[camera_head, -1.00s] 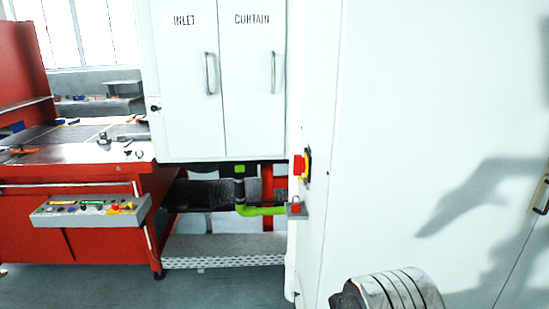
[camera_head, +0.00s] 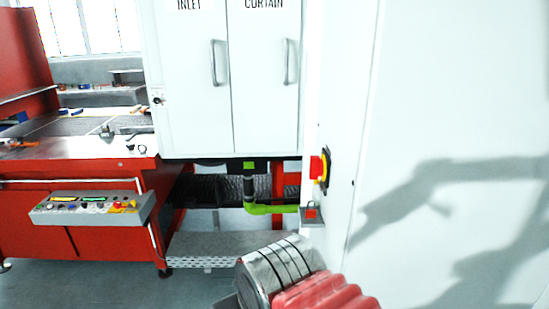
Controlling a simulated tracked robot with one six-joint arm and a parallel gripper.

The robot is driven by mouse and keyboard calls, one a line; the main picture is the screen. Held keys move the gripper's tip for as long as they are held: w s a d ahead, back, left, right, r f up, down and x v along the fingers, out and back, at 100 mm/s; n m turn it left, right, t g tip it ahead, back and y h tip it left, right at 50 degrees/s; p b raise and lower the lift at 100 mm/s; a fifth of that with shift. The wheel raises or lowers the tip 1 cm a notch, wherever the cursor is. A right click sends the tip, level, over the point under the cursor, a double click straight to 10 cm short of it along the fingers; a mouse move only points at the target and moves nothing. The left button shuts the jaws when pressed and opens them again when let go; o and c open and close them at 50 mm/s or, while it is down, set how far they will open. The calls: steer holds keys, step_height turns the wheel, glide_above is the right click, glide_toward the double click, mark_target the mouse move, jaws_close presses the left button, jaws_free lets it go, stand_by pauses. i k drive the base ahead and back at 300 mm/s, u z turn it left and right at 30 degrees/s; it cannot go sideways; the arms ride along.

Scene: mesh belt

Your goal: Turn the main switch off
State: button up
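The main switch (camera_head: 318,168) is a red knob on a yellow plate, seen edge-on on the side of the white cabinet, right of centre. Its exact turn position cannot be told from this angle. Part of my arm, with a ribbed silver and red section, shows at the bottom centre, below the switch and apart from it. My gripper's fingers are not in view. A shadow of the arm falls on the white panel at right.
White cabinet doors (camera_head: 262,80) labelled INLET and CURTAIN stand left of the switch. A small grey bracket with a red part (camera_head: 311,214) and a green pipe (camera_head: 265,208) sit below. A red machine with a button panel (camera_head: 92,208) stands at left. Floor is open at lower left.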

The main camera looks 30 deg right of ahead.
mark_target(317, 167)
steer(key=u, duration=0.4)
steer(key=i, duration=1.4)
